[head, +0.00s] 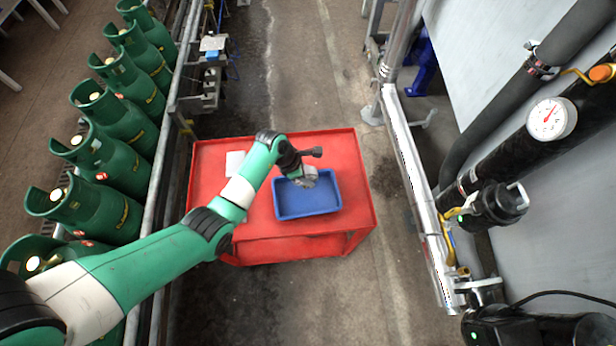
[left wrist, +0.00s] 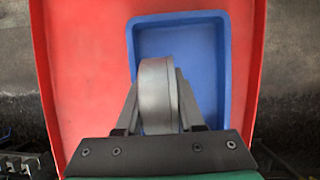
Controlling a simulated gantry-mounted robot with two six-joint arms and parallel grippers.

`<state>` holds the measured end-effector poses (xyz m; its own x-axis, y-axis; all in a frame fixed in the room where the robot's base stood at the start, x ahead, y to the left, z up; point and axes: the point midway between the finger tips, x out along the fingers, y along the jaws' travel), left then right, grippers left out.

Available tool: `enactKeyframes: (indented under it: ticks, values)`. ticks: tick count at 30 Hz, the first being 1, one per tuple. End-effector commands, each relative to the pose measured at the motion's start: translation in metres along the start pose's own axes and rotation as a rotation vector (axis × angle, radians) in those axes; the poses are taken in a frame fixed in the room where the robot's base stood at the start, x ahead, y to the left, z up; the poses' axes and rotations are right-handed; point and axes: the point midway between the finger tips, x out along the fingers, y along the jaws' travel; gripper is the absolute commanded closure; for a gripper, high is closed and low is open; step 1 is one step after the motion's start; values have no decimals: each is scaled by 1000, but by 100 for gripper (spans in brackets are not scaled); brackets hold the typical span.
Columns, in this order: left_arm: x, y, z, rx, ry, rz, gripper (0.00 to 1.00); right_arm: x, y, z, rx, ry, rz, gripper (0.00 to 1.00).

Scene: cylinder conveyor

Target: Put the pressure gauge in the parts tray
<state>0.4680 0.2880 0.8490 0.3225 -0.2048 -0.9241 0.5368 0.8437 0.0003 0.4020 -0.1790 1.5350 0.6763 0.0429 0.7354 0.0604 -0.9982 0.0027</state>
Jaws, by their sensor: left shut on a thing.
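My left gripper (head: 298,176) is shut on a round grey metal pressure gauge (head: 309,177), holding it over the blue parts tray (head: 308,213). In the left wrist view, the gauge (left wrist: 158,92) stands edge-on between the two fingers (left wrist: 158,105), so its dial face is hidden. The blue tray (left wrist: 205,55) lies behind it in that view, and its visible floor is empty. I cannot tell how high the gauge is above the tray floor. My right gripper is not in view.
The tray sits on a red cart (head: 355,185) with a white sheet (head: 234,163) at its left. Green gas cylinders (head: 120,125) line a rail on the left. Another white-faced gauge (head: 551,119) is on the dark pipe at right. A metal rail (head: 410,165) runs beside the cart.

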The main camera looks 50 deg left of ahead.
Motion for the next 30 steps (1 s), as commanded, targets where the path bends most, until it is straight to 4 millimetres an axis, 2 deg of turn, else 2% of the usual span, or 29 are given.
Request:
enactKeyframes:
  ticks: [2, 3, 7, 15, 19, 23, 30]
  values:
    - [3, 0, -1, 0, 0, 0, 100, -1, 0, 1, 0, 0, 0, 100]
    - [2, 0, -1, 0, 0, 0, 57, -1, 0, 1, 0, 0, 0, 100]
    - [2, 0, -1, 0, 0, 0, 34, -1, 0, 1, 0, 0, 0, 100]
    - [2, 0, -1, 0, 0, 0, 33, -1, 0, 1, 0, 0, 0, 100]
    - [-8, 0, 1, 0, -1, 1, 33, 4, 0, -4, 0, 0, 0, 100]
    - [-35, 1, 3, 0, -2, 3, 33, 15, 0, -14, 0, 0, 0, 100]
    - [-93, 1, 2, -1, -2, 3, 33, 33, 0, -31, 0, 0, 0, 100]
